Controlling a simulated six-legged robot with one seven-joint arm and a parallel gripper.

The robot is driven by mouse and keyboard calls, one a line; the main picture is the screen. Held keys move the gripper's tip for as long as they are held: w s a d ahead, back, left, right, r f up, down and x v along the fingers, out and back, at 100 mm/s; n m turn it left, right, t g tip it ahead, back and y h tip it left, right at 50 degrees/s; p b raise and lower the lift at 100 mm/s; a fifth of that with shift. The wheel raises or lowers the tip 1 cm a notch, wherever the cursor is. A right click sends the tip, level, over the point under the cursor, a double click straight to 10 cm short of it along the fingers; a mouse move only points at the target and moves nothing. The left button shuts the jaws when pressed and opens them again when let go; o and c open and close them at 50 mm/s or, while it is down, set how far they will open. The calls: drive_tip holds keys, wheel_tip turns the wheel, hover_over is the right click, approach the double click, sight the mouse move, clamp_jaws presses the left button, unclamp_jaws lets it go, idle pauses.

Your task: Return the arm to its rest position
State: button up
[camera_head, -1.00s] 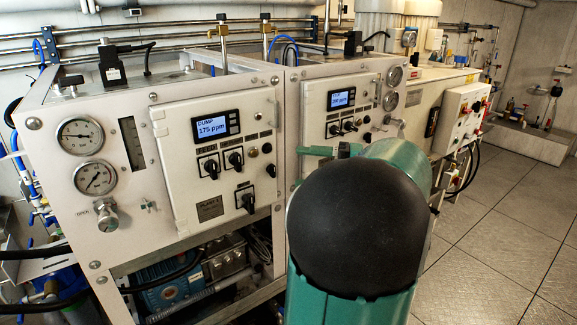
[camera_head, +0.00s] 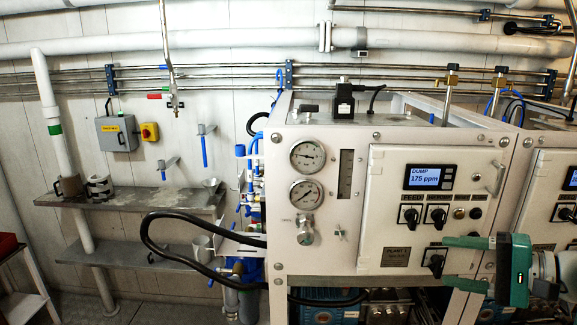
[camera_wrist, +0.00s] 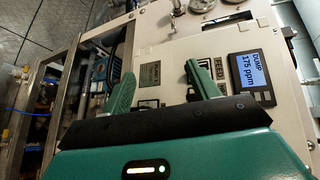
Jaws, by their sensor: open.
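My gripper (camera_head: 448,262) is at the lower right of the head view, with its green fingers pointing left in front of the first white control panel (camera_head: 388,190). The fingers are apart with nothing between them. In the wrist view my gripper (camera_wrist: 160,70) shows both green fingers spread, with the panel behind them. I cannot tell how near the fingertips are to the panel's lower knob (camera_head: 434,262). The panel display (camera_head: 430,177) reads DUMP 175 ppm. Most of my arm is outside the head view.
Two round gauges (camera_head: 306,172) sit on the frame left of the panel. A black hose (camera_head: 180,216) loops out to the left. A metal shelf (camera_head: 140,199) with cups is on the left wall. A second panel (camera_head: 556,200) stands at the right edge.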

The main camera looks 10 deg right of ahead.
drive_tip(key=s+a+f+n+g+h, duration=0.1)
drive_tip(key=a+f+n+g+h, duration=0.1)
drive_tip(key=a, duration=0.6)
drive_tip(key=s+a+f+n+g+h, duration=0.1)
drive_tip(key=a+f+n+h, duration=0.3)
drive_tip(key=a, duration=0.4)
drive_tip(key=s+a+f+n+g+h, duration=0.1)
drive_tip(key=a+f+n+h, duration=0.3)
drive_tip(key=a, duration=0.5)
drive_tip(key=shift+s+f+n+g, duration=0.3)
drive_tip(key=shift+n+g, duration=0.2)
drive_tip(key=shift+g, duration=0.4)
